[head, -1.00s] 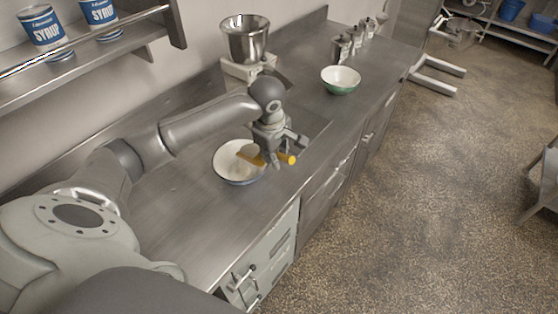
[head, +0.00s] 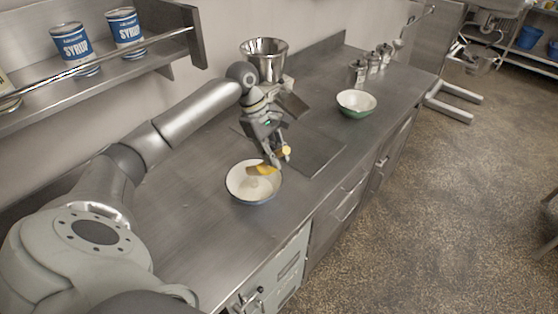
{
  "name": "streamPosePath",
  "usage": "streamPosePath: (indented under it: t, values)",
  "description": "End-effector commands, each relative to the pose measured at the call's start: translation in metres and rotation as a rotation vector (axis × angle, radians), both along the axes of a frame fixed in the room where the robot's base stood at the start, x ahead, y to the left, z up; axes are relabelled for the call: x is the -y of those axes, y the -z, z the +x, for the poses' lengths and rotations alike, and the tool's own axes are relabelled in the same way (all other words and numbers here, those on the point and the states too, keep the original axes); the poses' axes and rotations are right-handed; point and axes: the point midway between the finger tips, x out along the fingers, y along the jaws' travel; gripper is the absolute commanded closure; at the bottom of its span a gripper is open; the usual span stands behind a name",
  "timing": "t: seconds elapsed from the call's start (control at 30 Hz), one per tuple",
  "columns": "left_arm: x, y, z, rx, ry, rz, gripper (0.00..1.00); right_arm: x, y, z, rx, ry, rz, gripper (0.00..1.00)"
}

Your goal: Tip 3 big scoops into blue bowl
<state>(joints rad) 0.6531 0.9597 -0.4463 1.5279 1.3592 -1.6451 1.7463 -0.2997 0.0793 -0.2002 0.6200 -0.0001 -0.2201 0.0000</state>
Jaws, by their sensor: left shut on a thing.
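The blue bowl (head: 240,191), white inside with a blue outer side, stands on the steel counter near the middle of the head view. My left gripper (head: 275,157) is just above its far right rim, pointing down. It is shut on a scoop with a yellow handle (head: 287,150). The scoop's yellow-brown head (head: 262,170) is over the inside of the bowl and looks tilted. I cannot tell whether anything is in the scoop or how much is in the bowl. My right gripper is out of view.
A green bowl (head: 356,105) stands farther back on the counter (head: 185,225). A metal mixing bowl (head: 264,50) is behind my left wrist. Small metal canisters (head: 373,62) stand at the back right. Syrup cans (head: 75,48) sit on the wall shelf. The front left counter is clear.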

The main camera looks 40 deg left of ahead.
Motion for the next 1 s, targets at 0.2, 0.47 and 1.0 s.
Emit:
streamPosePath:
  t: [0.2,0.47,1.0]
  values:
    - [-0.014,-0.009,0.004,-0.016,-0.004,-0.081,1.00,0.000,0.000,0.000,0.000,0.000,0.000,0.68]
    - [-0.029,-0.018,0.007,-0.035,-0.004,-0.177,1.00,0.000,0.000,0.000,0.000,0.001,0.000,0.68]
    - [-0.048,-0.028,0.011,-0.060,0.000,-0.295,1.00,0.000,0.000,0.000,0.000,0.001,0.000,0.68]
